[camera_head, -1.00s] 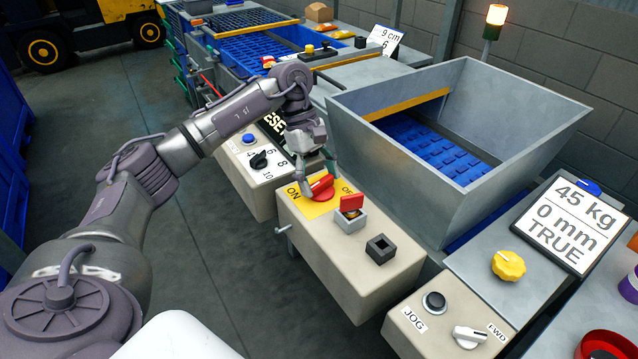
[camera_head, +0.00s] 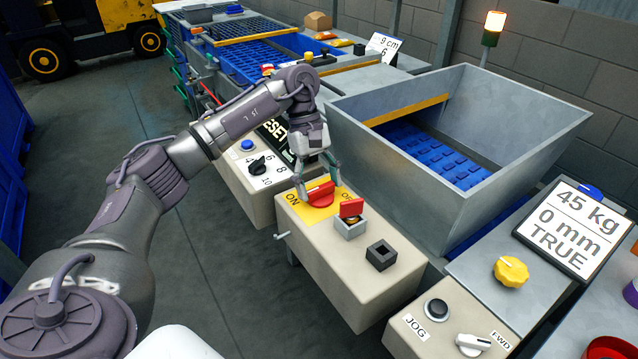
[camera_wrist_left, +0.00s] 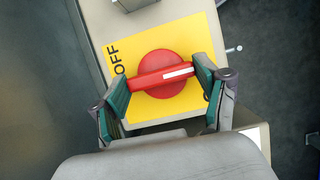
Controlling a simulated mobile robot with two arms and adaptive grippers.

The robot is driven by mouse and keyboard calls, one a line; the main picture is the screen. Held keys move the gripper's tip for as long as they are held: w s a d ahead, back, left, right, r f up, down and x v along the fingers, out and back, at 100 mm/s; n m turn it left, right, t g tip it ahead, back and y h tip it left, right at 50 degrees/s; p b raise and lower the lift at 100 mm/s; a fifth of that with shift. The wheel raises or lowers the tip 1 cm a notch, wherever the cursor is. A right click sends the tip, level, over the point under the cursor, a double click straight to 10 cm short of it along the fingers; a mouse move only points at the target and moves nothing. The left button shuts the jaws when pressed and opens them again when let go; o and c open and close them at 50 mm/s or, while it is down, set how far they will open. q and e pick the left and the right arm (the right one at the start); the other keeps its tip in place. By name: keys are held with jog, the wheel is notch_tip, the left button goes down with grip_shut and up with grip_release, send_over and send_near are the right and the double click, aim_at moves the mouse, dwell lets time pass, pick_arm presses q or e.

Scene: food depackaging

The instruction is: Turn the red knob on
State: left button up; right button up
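The red knob (camera_head: 319,196) sits on a yellow plate (camera_head: 296,209) marked ON and OFF, on a beige control box. In the left wrist view the knob (camera_wrist_left: 162,74) has a bar handle with a white mark at its right end, and OFF shows to its left. My left gripper (camera_head: 319,190) is down at the knob. Its two fingers (camera_wrist_left: 162,88) stand wide apart, one at each end of the bar. The pads look very close to the bar's ends; whether they press on it is unclear. My right gripper is not in view.
On the same box are a button under a red flip cover (camera_head: 351,208) and a dark square socket (camera_head: 381,255). A grey metal hopper (camera_head: 400,180) stands just behind and to the right. A box with a black selector (camera_head: 258,166) adjoins at the left.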

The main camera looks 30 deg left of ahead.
pick_arm(q)
jog(key=o, duration=0.4)
jog(key=shift+r, duration=0.1)
jog(key=v, duration=1.2)
jog(key=shift+a, duration=0.1)
